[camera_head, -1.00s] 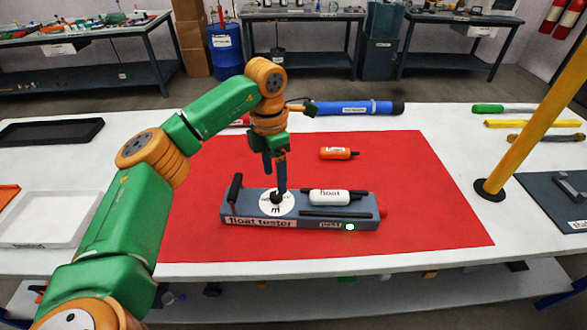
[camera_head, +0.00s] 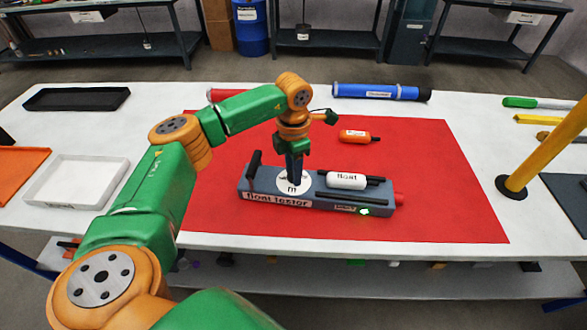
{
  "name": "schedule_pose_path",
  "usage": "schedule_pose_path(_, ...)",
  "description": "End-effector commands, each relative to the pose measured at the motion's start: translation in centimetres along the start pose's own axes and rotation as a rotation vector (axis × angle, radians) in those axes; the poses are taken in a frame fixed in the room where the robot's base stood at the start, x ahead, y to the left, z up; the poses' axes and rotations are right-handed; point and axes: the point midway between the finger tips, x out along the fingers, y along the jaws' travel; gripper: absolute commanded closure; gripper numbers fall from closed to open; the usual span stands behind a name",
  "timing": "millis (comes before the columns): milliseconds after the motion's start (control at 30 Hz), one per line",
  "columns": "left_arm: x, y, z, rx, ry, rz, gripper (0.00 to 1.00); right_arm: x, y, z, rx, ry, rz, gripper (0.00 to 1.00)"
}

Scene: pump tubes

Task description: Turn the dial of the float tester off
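The float tester (camera_head: 330,206) is a long blue-grey box on a red mat (camera_head: 430,180). A white dial face (camera_head: 284,187) lies on its top toward the left end, and a small green light (camera_head: 364,211) glows on its front. A white float (camera_head: 346,180) lies on its right half. My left gripper (camera_head: 295,182) points straight down over the dial, its dark fingertips at the dial face. They look close together and hide the dial's knob, so I cannot see whether they grip it. My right gripper is not in view.
An orange float-like part (camera_head: 355,136) lies behind the tester, and a blue cylinder (camera_head: 380,91) lies farther back. A yellow post (camera_head: 545,145) stands at the right. A white tray (camera_head: 77,182) and a black tray (camera_head: 77,98) are at the left. The mat's right part is clear.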

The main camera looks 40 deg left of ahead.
Motion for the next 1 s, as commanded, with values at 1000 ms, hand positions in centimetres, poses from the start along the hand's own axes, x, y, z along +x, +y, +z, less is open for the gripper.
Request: schedule_pose_path(1000, -0.2, 0.0, 0.1, -0.542, -0.002, -0.001, 1.00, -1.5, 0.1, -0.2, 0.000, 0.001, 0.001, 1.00)
